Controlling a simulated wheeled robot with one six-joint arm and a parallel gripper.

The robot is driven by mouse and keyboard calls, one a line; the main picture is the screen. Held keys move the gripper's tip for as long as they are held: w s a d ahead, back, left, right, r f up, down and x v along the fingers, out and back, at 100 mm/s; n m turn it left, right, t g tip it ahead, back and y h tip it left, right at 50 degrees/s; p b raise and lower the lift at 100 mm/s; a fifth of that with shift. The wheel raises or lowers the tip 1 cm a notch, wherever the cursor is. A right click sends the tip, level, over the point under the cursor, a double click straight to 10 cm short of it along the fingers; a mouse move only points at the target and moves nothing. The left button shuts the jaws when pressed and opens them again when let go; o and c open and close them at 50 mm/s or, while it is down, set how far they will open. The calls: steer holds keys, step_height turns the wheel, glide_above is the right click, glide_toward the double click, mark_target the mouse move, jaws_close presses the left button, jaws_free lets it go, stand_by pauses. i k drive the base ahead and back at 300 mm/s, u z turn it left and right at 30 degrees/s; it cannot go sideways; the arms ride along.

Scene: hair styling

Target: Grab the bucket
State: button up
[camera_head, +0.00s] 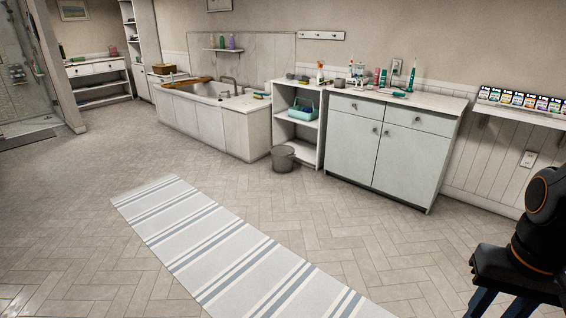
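A small grey round bucket (283,159) stands upright on the floor at the front left corner of the white open shelf unit. A teal carrier with a handle (303,110) sits on a shelf inside that unit.
The white shelf unit (318,152) stands between the bathtub (240,130) and a white cabinet (376,150) with bottles on top. A striped rug (230,250) lies on the floor in front. The tiled floor (330,215) between rug and cabinet is clear.

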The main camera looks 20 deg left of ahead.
mark_target(283, 160)
steer(key=u, duration=0.35)
steer(key=i, duration=0.65)
steer(key=u, duration=1.15)
steer(key=i, duration=1.75)
steer(key=u, duration=0.65)
steer(key=i, duration=1.8)
steer(key=z, duration=0.7)
steer(key=i, duration=1.65)
steer(key=z, duration=1.1)
steer(key=i, duration=0.6)
steer(key=z, duration=0.3)
